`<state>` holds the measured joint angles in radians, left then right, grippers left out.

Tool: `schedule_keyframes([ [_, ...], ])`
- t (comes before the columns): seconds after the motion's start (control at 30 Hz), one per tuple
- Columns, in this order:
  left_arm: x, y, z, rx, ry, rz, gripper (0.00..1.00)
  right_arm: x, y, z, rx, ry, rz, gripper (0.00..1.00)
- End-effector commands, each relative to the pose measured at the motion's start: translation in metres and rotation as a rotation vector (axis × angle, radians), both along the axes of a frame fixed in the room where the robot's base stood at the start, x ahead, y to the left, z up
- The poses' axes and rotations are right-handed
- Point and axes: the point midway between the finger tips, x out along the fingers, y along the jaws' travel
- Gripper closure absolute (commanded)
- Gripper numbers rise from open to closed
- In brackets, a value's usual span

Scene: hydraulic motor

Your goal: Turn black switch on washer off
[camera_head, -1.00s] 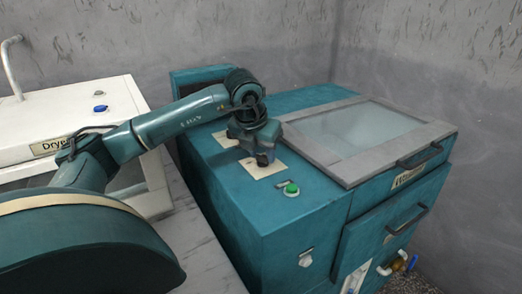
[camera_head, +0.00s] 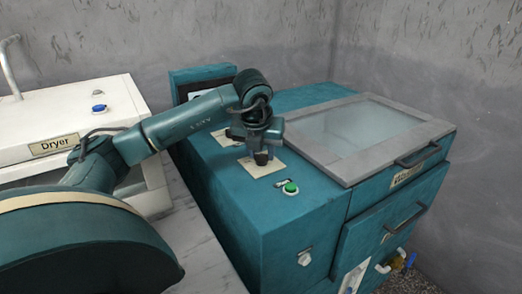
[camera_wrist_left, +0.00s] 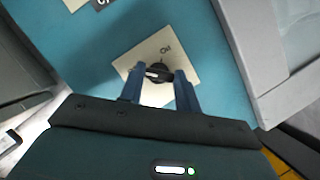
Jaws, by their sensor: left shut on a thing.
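The washer (camera_head: 265,225) is a teal machine with a grey-framed glass lid. On its top a cream label plate carries the black switch (camera_wrist_left: 157,73), a round knob with a white pointer mark, seen in the left wrist view. My left gripper (camera_head: 262,155) points down over this plate in the head view and hides most of the knob. In the left wrist view the two blue fingers (camera_wrist_left: 160,80) stand on either side of the knob and close on it. The plate's lettering is only partly readable. My right gripper is not in view.
A green button (camera_head: 291,188) sits just in front of the switch plate. The lid's grey frame (camera_head: 330,165) lies to the right. A white dryer (camera_head: 95,115) with a blue knob stands to the left. A grey wall is behind.

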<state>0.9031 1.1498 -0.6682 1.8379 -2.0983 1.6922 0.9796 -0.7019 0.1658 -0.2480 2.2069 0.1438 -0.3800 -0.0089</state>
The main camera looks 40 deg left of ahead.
Motion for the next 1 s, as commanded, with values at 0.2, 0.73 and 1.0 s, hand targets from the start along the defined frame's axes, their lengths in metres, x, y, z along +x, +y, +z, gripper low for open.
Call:
schedule_keyframes([
  [0.2,0.000,0.000,0.000,-0.001,0.000,0.002,0.54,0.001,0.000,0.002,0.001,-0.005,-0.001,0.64],
  [0.73,-0.005,-0.003,0.017,-0.001,-0.004,-0.001,0.45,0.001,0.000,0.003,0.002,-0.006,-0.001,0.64],
  [1.0,-0.025,-0.015,0.073,-0.001,-0.006,-0.002,0.45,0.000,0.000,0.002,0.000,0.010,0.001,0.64],
])
